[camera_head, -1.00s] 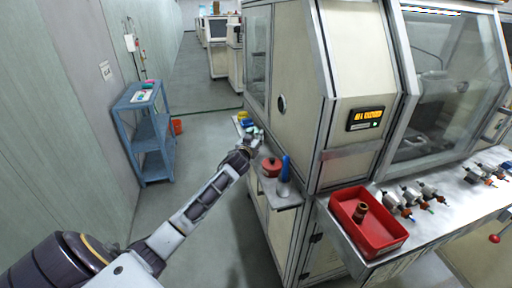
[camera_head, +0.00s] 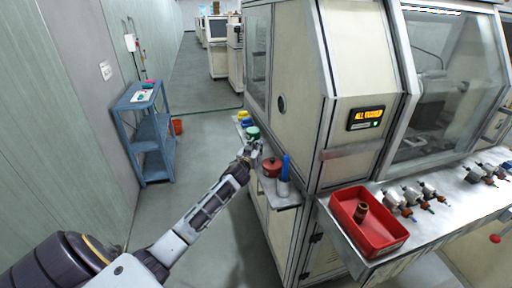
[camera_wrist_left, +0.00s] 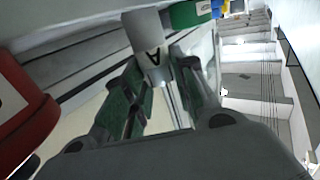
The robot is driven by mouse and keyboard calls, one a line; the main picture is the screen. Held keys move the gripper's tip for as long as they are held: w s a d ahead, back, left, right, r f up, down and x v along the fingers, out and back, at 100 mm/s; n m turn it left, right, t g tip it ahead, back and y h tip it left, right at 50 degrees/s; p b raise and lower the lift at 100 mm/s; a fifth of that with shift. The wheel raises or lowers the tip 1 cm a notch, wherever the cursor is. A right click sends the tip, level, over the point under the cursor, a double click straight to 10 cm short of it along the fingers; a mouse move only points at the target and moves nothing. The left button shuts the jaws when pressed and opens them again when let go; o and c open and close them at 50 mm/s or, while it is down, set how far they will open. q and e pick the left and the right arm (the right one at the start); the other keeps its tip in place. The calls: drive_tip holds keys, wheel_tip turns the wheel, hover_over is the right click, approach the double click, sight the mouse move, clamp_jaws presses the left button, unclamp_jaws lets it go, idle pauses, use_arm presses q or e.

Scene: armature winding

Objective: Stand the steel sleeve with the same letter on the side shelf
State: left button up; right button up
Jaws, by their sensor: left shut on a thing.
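In the left wrist view a pale grey steel sleeve (camera_wrist_left: 144,32) with a black letter A stands between my left gripper's (camera_wrist_left: 158,78) green-padded fingers, which are shut on it. In the head view my left gripper (camera_head: 250,150) is at the outer edge of the side shelf (camera_head: 284,205), between a green-topped item and a red one. The sleeve is too small and covered there to make out, and I cannot tell whether it touches the shelf. The lit display (camera_head: 366,118) on the machine is too small to read. My right gripper is out of view.
The side shelf also carries a red round item (camera_head: 271,167), a blue piece in a grey holder (camera_head: 285,170), a green-topped item (camera_head: 253,132) and a yellow one (camera_head: 243,115). A red tray (camera_head: 345,224) sits on the bench.

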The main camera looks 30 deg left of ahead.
use_arm(q)
drive_tip(key=shift+f, duration=0.15)
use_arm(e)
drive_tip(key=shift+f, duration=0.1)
use_arm(q)
drive_tip(key=o, duration=1)
drive_tip(key=shift+o, duration=0.2)
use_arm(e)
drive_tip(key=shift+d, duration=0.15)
use_arm(q)
drive_tip(key=shift+v, duration=2.3)
drive_tip(key=s, duration=0.2)
drive_tip(key=b, duration=0.1)
approach(256, 146)
drive_tip(key=shift+v, duration=0.9)
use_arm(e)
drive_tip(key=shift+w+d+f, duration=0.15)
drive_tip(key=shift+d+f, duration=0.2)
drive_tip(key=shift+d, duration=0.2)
